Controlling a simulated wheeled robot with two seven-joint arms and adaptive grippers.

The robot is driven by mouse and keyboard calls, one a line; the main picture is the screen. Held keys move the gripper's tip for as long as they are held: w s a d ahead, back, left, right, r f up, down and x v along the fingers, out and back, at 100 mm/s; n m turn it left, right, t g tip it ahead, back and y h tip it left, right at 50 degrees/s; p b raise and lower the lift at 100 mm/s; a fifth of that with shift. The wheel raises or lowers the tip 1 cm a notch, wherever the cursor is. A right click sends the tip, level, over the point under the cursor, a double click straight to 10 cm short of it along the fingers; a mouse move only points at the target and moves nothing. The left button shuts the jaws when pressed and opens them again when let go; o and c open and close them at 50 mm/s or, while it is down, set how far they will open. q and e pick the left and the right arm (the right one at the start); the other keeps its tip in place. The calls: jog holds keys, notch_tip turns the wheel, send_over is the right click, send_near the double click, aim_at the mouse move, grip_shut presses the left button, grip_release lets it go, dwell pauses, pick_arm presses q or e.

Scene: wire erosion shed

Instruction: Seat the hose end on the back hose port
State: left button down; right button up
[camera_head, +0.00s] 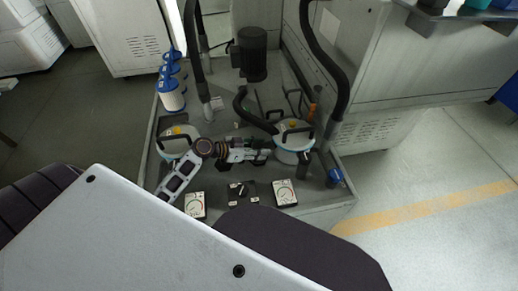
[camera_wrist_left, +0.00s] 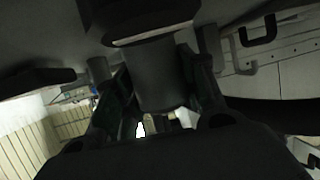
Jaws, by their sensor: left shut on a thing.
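My left gripper (camera_head: 264,153) reaches in low from the left over the grey tray, beside the right-hand white-lidded canister (camera_head: 293,155). In the left wrist view the gripper (camera_wrist_left: 158,85) is shut on a dark grey cylinder, the hose end (camera_wrist_left: 155,75), with a finger on each side. A wider dark rim (camera_wrist_left: 150,30) shows just above it; I cannot tell whether they touch. A short black hose (camera_head: 255,119) curves down towards the gripper and canister. Its lower end is partly hidden. I cannot make out the back hose port for certain. My right gripper is not in view.
A second white-lidded canister (camera_head: 174,147) stands left of the gripper. A dark motor (camera_head: 252,55) stands behind. Thick black hoses (camera_head: 325,58) drop at both sides. Blue-topped filters (camera_head: 172,93) line the left edge; two gauges (camera_head: 285,193) lie in front. Open floor (camera_head: 440,180) is at right.

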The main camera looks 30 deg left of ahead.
pick_arm(q)
jog(key=shift+r+p, duration=0.35)
jog(key=shift+r, duration=0.45)
dwell(1.4)
jog(key=shift+f+b, duration=0.8)
jog(key=shift+b, duration=0.2)
dwell(0.7)
jog(key=c, duration=1.1)
grip_release()
jog(key=shift+f, duration=0.2)
jog(key=shift+p+v, duration=0.35)
jog(key=shift+v, duration=5.25)
jog(key=shift+w+r, duration=0.1)
jog(key=shift+r, duration=0.15)
